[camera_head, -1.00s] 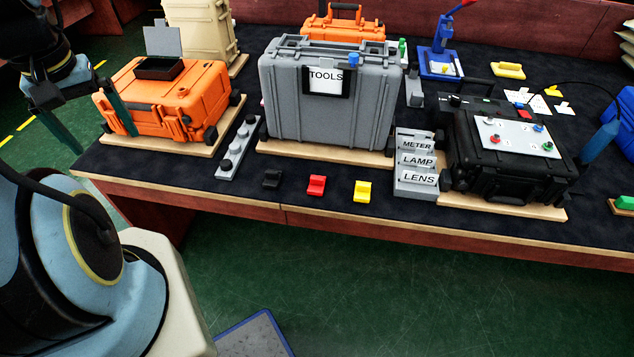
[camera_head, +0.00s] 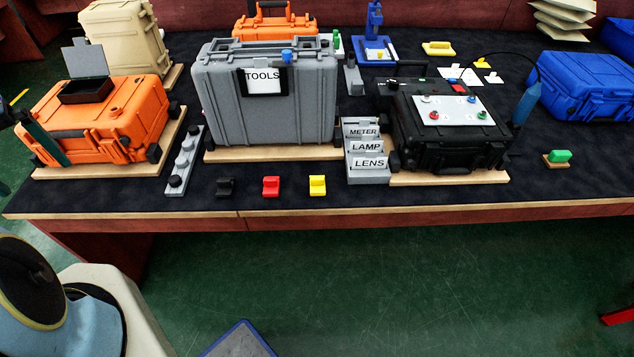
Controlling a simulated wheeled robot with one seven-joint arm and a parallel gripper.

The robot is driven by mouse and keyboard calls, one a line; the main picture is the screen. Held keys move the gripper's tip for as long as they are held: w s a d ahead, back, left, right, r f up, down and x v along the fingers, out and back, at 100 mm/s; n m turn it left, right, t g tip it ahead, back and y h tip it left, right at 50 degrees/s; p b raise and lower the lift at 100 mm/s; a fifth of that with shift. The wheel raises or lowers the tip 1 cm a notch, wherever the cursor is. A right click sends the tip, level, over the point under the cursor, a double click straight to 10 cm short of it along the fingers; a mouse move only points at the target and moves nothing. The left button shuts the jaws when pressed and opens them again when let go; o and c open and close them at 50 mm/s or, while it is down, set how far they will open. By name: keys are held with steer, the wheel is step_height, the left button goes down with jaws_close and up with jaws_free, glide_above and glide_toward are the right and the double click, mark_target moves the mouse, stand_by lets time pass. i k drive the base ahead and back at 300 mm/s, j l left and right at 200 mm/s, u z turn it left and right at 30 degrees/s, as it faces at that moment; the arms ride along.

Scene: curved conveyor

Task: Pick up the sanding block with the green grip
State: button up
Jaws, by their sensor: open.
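The sanding block with the green grip (camera_head: 558,156) sits on the dark table top at the right, a green handle on a thin wooden base. It lies right of the black case and in front of the blue case. My gripper (camera_head: 38,140) is at the far left edge of the view, by the orange case, far from the block. Only one dark green finger shows clearly; the rest is cut off by the frame. Nothing is seen held.
An orange case (camera_head: 130,110), a grey TOOLS case (camera_head: 265,115), a black case (camera_head: 450,150) and a blue case (camera_head: 590,88) stand on the table. Black, red (camera_head: 271,186) and yellow (camera_head: 317,185) pieces lie near the front edge. The table in front of the green-gripped block is clear.

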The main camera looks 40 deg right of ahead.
mark_target(557, 158)
steer(key=z, duration=0.95)
steer(key=k+l+u, duration=0.1)
steer(key=l, duration=0.5)
steer(key=k+l+u, duration=0.15)
steer(key=l, duration=0.45)
steer(key=l+u, duration=0.1)
steer(key=l, duration=0.5)
steer(key=k+l+u, duration=0.15)
steer(key=l, duration=0.4)
steer(key=k+l+u, duration=0.1)
steer(key=k+l, duration=0.15)
steer(key=l, duration=0.3)
steer(key=k+l+u, duration=0.1)
steer(key=l, duration=0.45)
steer(key=k+l+u, duration=0.15)
steer(key=k+l, duration=0.15)
steer(key=l, duration=0.2)
steer(key=k+l+u, duration=0.1)
steer(key=k+l, duration=0.15)
steer(key=l, duration=0.25)
